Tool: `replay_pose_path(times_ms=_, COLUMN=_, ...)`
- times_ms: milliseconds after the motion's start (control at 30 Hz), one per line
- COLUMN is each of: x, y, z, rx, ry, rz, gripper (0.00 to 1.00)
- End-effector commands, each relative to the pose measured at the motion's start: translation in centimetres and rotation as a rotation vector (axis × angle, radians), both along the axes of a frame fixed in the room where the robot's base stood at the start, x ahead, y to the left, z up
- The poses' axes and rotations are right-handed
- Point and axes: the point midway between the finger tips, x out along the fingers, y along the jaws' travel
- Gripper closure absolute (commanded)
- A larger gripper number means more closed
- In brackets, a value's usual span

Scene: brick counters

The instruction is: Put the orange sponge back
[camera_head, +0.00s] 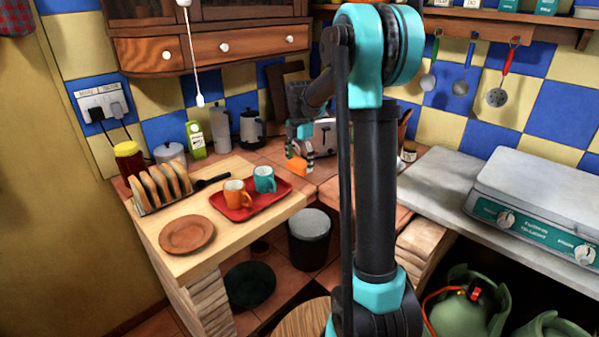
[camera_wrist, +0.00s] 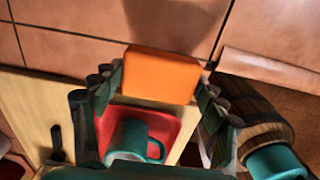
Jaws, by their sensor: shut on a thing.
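The orange sponge (camera_wrist: 161,74) is a block held between the two fingers of my gripper (camera_wrist: 160,85) in the wrist view. In the head view the sponge (camera_head: 297,166) shows at the tip of my gripper (camera_head: 300,153), to the right of the red tray. My gripper is shut on it. The sponge appears held over the tiled counter (camera_head: 325,163); I cannot tell its exact height above the tiles.
A toast rack (camera_head: 160,187), a plate (camera_head: 187,235) and a toaster (camera_head: 325,136) are near. A dark bin (camera_head: 309,240) stands below.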

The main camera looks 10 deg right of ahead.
Motion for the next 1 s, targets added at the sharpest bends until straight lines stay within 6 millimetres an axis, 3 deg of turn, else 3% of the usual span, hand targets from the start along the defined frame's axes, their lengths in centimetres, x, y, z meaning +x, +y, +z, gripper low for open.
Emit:
replay_pose_path(times_ms=367, x=0.0, y=0.0, z=-3.8, rx=0.0, ry=0.0, rz=0.0, gripper=0.51)
replay_pose_path(times_ms=700, x=0.0, y=0.0, z=-4.1, rx=0.0, ry=0.0, rz=0.0, gripper=0.51)
replay_pose_path(times_ms=733, x=0.0, y=0.0, z=-4.2, rx=0.0, ry=0.0, rz=0.0, gripper=0.27)
replay_pose_path(times_ms=900, x=0.0, y=0.0, z=-4.1, rx=0.0, ry=0.0, rz=0.0, gripper=0.07)
replay_pose_path(times_ms=1000, x=0.0, y=0.0, z=-4.1, rx=0.0, ry=0.0, rz=0.0, gripper=0.07)
